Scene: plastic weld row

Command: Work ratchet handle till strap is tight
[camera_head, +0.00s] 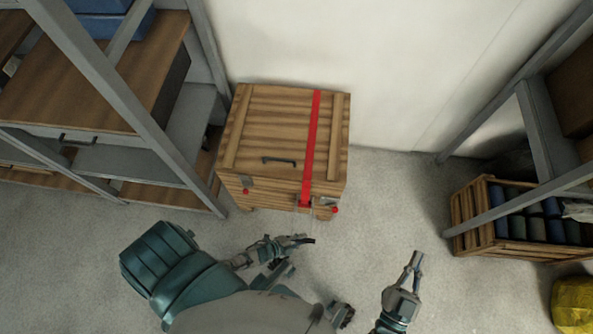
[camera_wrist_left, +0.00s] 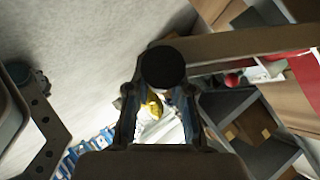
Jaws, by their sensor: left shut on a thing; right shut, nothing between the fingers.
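A wooden crate (camera_head: 265,130) stands against the wall with a red strap (camera_head: 312,130) running over its lid and down the front. A small metal ratchet (camera_head: 304,202) sits at the strap's lower end on the crate's front. My left gripper (camera_head: 300,240) is in front of the crate, below the ratchet, shut on the dark handle (camera_head: 309,241). In the left wrist view the handle's round black end (camera_wrist_left: 163,67) shows at the fingertips; its link to the ratchet is hard to make out. My right gripper (camera_head: 416,260) is shut and empty, right of the crate over the floor.
The lid has a dark handle (camera_head: 279,160). Red knobs (camera_head: 335,210) mark latches on the crate's front. A shelf rack (camera_head: 100,90) stands close on the left, another (camera_head: 540,130) on the right with a slatted crate (camera_head: 485,215).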

